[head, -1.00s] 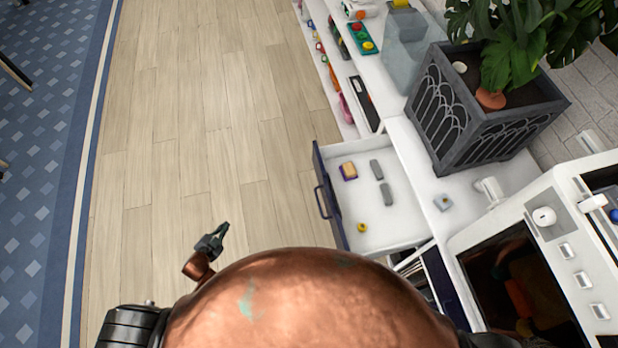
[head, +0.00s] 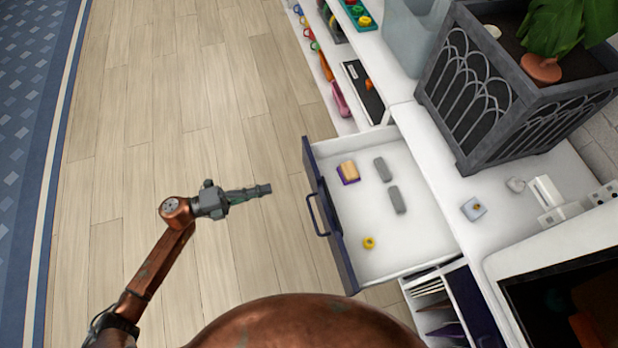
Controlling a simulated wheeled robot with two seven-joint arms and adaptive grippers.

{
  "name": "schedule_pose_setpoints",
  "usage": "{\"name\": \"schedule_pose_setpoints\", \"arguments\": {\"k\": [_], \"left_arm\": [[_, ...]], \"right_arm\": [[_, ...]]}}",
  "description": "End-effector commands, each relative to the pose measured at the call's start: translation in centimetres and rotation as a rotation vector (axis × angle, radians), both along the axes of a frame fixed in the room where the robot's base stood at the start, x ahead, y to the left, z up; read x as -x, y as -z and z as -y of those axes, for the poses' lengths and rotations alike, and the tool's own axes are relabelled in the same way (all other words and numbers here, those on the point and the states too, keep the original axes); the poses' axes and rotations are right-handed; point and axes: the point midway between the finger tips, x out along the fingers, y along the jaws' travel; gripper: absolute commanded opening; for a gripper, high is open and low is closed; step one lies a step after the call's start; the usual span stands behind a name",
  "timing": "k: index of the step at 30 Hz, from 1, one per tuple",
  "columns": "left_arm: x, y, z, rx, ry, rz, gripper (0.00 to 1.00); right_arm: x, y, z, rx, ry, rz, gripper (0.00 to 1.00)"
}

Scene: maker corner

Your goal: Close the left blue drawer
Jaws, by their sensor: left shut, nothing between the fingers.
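The blue-fronted drawer (head: 335,228) is pulled out from the white cabinet, its blue front and dark handle (head: 316,215) facing left. Inside lie a tan and purple block (head: 348,172), two grey blocks (head: 382,169) and a small yellow ring (head: 369,242). My left gripper (head: 262,189) is shut and empty, pointing right toward the drawer front. In the picture it is a short gap to the left of the handle, not touching it. My right gripper is not in view.
A large planter (head: 470,90) stands on the white cabinet top behind the drawer. Shelves with small items (head: 340,98) run along the top. An open compartment (head: 440,310) sits to the drawer's lower right. Wooden floor (head: 200,90) left of the drawer is clear.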

Motion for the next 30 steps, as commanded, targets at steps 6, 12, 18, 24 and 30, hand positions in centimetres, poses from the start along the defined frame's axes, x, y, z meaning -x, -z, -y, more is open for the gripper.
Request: {"name": "schedule_pose_setpoints", "arguments": {"k": [6,12,18,24,30], "left_arm": [[-1.5,0.2,4.4,0.006,0.001,-0.001,0.0],[-2.7,0.2,8.1,0.005,-0.001,-0.002,0.0],[-3.4,0.2,10.2,0.003,-0.003,-0.004,0.0],[-3.6,0.1,11.0,0.002,-0.003,-0.003,0.0],[-3.6,0.1,11.0,0.002,-0.003,-0.003,0.0]], "right_arm": [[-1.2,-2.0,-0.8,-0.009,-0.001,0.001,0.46],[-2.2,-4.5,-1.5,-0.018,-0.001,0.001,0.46],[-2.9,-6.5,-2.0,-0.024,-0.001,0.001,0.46],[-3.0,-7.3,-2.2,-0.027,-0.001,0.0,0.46],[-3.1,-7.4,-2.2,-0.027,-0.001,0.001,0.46]]}}
